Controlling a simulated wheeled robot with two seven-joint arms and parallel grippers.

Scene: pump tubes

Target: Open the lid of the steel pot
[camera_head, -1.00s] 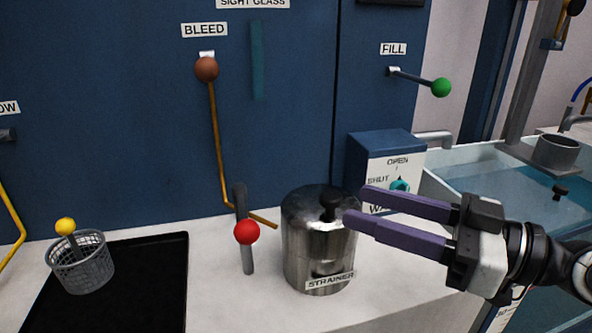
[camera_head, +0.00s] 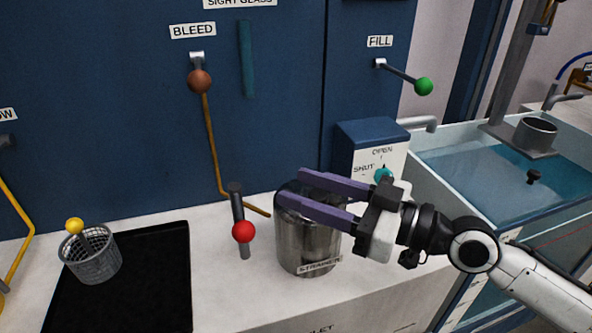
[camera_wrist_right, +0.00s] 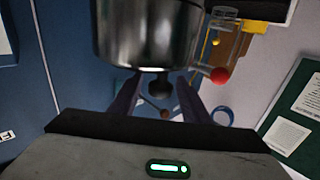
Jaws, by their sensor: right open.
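The steel pot (camera_head: 308,245), labelled STRAINER, stands on the white counter with its lid on. My right gripper (camera_head: 290,184) is open, its two purple fingers reaching leftward across the pot's top. In the head view the fingers hide most of the lid and its knob. In the right wrist view, where the scene looks upside down, the steel pot (camera_wrist_right: 150,38) is at the top and its black lid knob (camera_wrist_right: 160,92) lies between the open fingers. I cannot tell whether they touch it. My left gripper is not in view.
A red-knobbed lever (camera_head: 243,231) stands just left of the pot. The blue valve box (camera_head: 372,133) is close behind. A wire basket (camera_head: 92,256) sits on a black mat (camera_head: 130,295) at left. A water basin (camera_head: 455,160) is at right.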

